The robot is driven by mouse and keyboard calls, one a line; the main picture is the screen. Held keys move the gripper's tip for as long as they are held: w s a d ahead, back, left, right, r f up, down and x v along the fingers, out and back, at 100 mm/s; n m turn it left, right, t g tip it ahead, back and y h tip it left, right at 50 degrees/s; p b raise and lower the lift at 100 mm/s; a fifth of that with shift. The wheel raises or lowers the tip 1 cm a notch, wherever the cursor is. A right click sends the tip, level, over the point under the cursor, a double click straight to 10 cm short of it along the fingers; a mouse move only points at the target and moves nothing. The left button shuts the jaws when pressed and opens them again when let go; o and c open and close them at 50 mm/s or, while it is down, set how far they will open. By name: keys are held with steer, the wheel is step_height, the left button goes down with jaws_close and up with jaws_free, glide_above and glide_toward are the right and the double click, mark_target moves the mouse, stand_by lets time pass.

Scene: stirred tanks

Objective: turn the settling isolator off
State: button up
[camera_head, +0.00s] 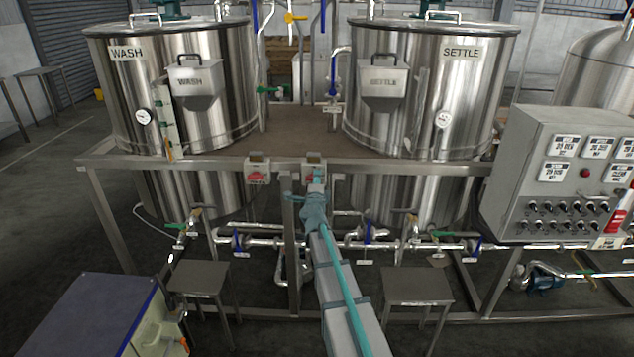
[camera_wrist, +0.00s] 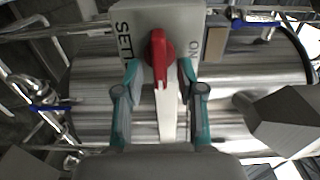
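The settling isolator is a pale grey box (camera_wrist: 180,16) with a red rotary handle (camera_wrist: 158,52), lettered "SETT..." at its left and "ON" at its right in the wrist view. The handle's grip lies roughly upright in that view. My gripper (camera_wrist: 159,68) has its two teal fingers apart, one on each side of the lower handle. Gaps seem to show beside the handle, so it is not clasped. In the head view the isolator box (camera_head: 314,160) is on the frame rail, partly hidden behind my gripper (camera_head: 316,187).
A similar isolator with a red handle (camera_head: 257,177) sits just left on the same rail (camera_head: 130,163). The SETTLE tank (camera_head: 460,85) and WASH tank (camera_head: 235,70) stand behind. A control cabinet (camera_head: 510,170) is at right. Pipes and valves run below, with stools (camera_head: 417,286) in front.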

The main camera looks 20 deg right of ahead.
steer(key=shift+s, duration=0.1)
steer(key=v, duration=1.2)
